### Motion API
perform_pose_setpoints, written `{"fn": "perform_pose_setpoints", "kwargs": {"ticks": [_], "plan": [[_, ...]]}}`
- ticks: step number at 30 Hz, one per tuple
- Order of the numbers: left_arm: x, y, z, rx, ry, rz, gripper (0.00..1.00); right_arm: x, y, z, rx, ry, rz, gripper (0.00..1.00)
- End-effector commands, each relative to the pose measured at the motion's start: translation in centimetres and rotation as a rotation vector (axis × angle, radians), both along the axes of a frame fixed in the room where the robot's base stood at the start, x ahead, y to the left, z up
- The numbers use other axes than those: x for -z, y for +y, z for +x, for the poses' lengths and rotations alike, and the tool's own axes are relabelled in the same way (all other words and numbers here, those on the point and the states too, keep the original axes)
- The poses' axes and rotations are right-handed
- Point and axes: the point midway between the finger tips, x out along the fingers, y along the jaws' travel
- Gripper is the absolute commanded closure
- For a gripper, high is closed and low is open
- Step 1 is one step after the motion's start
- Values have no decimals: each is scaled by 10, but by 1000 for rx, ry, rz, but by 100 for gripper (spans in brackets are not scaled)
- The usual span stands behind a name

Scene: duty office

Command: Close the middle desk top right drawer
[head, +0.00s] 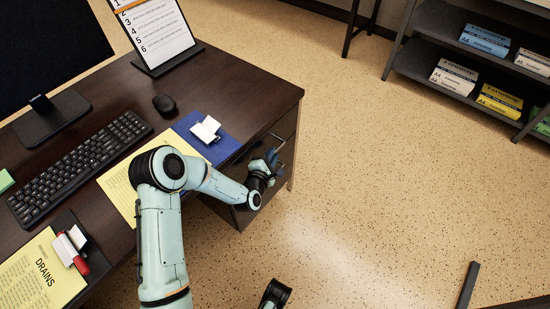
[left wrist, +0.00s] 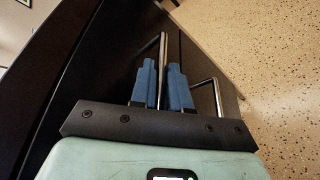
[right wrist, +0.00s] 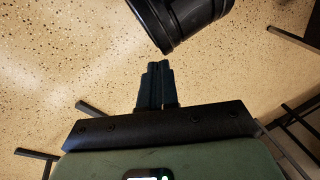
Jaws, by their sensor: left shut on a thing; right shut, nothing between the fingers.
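The middle desk (head: 285,92) has a dark wood top, with drawers under its right end. In the head view, my left gripper (head: 274,158) is low at the drawer fronts, just below the desk edge, and partly hidden by its own wrist. In the left wrist view, its blue fingers (left wrist: 163,88) are shut on a metal bar handle (left wrist: 163,50) of a dark drawer front. A second bar handle (left wrist: 207,82) is beside it, not held. How far the drawer stands out is hard to tell. My right gripper (right wrist: 155,86) is shut and empty over the floor.
A keyboard (head: 82,164), mouse (head: 164,103), blue folder (head: 212,149), yellow sheets and a sign stand (head: 165,38) are on the desk. A shelf (head: 430,55) with paper packs is at the far right. The speckled floor (head: 370,170) right of the desk is clear.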

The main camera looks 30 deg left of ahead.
Motion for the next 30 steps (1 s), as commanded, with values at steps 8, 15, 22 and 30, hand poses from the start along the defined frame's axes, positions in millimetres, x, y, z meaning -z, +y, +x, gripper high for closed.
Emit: {"fn": "perform_pose_setpoints", "kwargs": {"ticks": [8,15,22,30], "plan": [[-1,6,0,-14,-4,7,63,0,0,0,0,0,0,100],[-2,4,-4,-12,-4,7,63,-2,1,-1,-1,3,1,100],[-11,-6,-40,-9,0,5,63,-12,7,-14,-15,37,19,100],[-23,-21,-97,-10,1,4,63,-24,16,-31,-34,81,40,100]]}}
